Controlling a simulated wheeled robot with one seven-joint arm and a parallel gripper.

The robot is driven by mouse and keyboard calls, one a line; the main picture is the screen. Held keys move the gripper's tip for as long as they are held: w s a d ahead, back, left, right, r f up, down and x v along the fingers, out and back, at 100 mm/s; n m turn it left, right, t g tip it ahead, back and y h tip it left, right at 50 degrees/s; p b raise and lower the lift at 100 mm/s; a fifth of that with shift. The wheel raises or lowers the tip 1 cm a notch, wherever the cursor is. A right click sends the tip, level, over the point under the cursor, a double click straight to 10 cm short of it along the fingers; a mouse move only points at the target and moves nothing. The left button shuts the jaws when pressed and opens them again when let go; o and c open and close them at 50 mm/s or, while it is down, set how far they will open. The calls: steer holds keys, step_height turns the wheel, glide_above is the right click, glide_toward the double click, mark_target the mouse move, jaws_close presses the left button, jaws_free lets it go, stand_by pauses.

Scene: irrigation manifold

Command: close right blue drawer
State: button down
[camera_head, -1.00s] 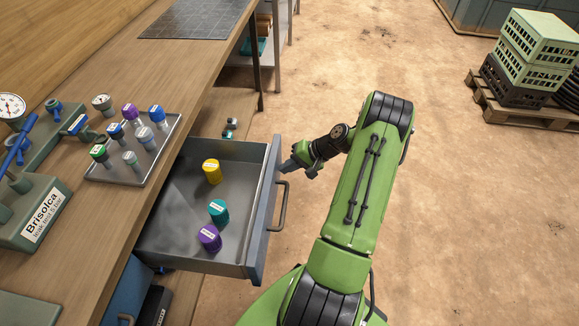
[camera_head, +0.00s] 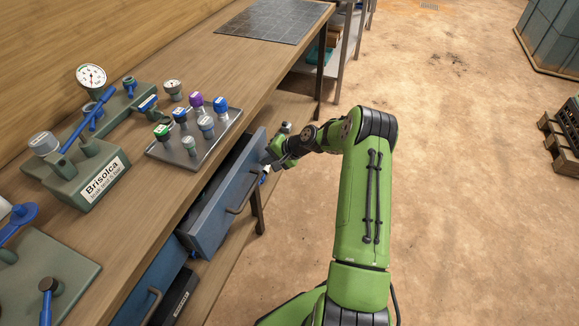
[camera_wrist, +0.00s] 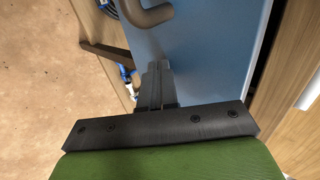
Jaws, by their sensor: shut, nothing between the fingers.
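The right blue drawer (camera_head: 225,205) stands partly out from under the bench top in the head view, with a narrow dark strip of its inside showing. Its dark handle (camera_head: 243,196) is on the front face. My gripper (camera_head: 266,172) is at the far end of the drawer front. In the wrist view the shut, empty fingers (camera_wrist: 156,82) point at the blue front (camera_wrist: 215,50), beside the curved handle (camera_wrist: 147,12). They look close to or against the front; exact contact is hard to tell. The drawer's contents are hidden.
Another blue drawer (camera_head: 148,285) is at the lower left. The wooden bench top (camera_head: 215,65) holds a metal tray (camera_head: 178,160) of several capped fittings and a green Brisolca test stand (camera_head: 95,180). Open floor (camera_head: 470,200) lies to the right.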

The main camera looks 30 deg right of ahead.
steer(key=w+a, duration=0.4)
steer(key=w, duration=0.1)
steer(key=shift+b, duration=0.35)
steer(key=shift+w+a+r, duration=0.15)
steer(key=shift+w, duration=0.1)
steer(key=shift+a, duration=0.1)
